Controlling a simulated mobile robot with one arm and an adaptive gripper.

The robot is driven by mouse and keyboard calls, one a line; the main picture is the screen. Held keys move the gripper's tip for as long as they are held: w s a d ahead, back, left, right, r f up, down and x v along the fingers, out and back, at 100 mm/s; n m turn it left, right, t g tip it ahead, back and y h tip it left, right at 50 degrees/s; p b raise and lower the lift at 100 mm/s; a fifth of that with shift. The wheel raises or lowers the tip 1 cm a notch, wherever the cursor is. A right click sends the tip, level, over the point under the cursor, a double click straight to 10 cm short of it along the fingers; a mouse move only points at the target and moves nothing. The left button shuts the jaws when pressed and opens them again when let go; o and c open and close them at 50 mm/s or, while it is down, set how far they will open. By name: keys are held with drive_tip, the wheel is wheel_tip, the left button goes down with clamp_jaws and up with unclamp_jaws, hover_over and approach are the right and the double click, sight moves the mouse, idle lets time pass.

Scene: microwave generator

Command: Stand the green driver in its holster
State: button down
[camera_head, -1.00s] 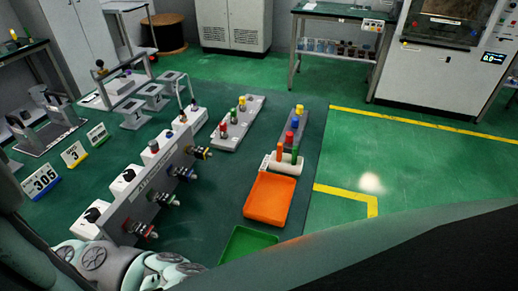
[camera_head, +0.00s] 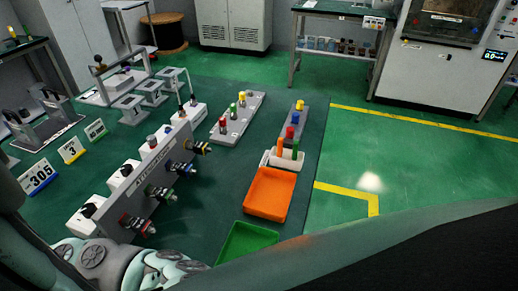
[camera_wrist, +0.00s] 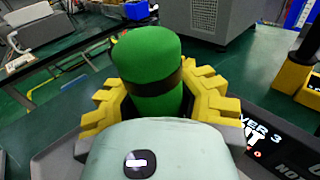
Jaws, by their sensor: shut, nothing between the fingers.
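In the wrist view a thick green cylinder (camera_wrist: 147,62) with a dark band stands close in front of my gripper. It looks like the green driver's handle. Yellow toothed pieces (camera_wrist: 212,97) curve around it on both sides, and its lower part is hidden. A dark label (camera_wrist: 262,130) beside it reads in part "VER 3". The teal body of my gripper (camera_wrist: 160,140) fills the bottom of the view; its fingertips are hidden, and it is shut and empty. My gripper does not show in the head view.
In the head view a white rack (camera_head: 287,161) holds an orange and a green upright piece. An orange tray (camera_head: 270,193) and a green tray (camera_head: 247,243) lie nearer. A grey panel (camera_head: 150,180) with coloured connectors stands left. Green floor at right is clear.

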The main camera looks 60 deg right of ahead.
drive_tip(key=shift+d+f+b, duration=0.1)
drive_tip(key=shift+f+b, duration=1.7)
drive_tip(key=shift+b, duration=0.25)
drive_tip(key=shift+f+b, duration=0.7)
drive_tip(key=shift+b, duration=0.65)
drive_tip(key=c, duration=1)
unclamp_jaws()
drive_tip(key=shift+o, duration=0.2)
